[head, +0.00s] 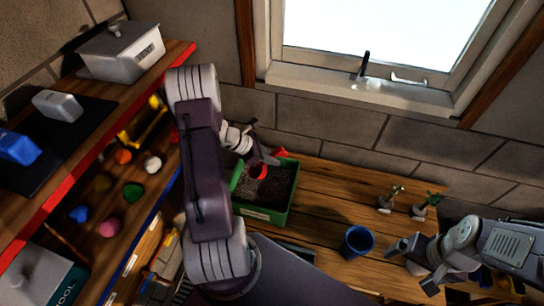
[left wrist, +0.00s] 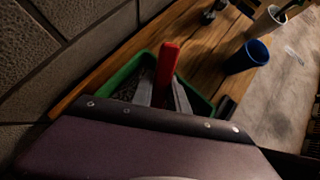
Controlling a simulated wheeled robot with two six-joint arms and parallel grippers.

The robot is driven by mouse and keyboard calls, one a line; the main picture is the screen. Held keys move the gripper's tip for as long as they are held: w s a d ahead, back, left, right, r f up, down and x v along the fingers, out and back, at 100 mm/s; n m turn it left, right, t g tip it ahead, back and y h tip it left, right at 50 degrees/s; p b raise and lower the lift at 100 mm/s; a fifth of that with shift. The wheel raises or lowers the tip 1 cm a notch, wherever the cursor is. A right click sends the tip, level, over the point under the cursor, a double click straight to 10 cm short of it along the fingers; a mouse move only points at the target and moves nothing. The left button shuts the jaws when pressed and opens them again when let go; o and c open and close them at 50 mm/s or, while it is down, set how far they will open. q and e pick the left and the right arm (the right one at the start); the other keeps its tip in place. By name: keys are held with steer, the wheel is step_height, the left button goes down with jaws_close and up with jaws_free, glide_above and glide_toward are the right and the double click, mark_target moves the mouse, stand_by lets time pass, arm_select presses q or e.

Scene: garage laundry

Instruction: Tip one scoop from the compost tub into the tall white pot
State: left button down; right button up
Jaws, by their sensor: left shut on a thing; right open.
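The green compost tub (head: 240,209) stands on the wooden bench, filled with dark compost. My left gripper (head: 268,158) is over the tub, shut on the red scoop (head: 258,173). The scoop's red handle (left wrist: 168,62) stands up between the fingers in the left wrist view. Whether the scoop holds compost cannot be told. A pale cylinder, likely the tall white pot (left wrist: 261,24), stands beyond the blue cup in the left wrist view. In the head view it is mostly hidden by my right gripper (head: 412,266), which is open and empty at the bench's right.
A blue cup (head: 356,242) stands between the tub and my right gripper. Two small plants (head: 389,200) (head: 427,206) are at the back right. A shelf (head: 112,150) with several coloured items is at the left. The bench between tub and plants is clear.

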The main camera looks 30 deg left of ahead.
mark_target(274, 153)
arm_select(q)
step_height(274, 153, down, 11)
steer(key=b, duration=0.9)
steer(key=shift+s+d, duration=0.1)
stand_by(0.3)
step_height(274, 153, up, 14)
steer(key=p, duration=1.1)
steer(key=shift+r+p, duration=0.2)
steer(key=shift+p, duration=0.15)
steer(key=shift+f, duration=0.15)
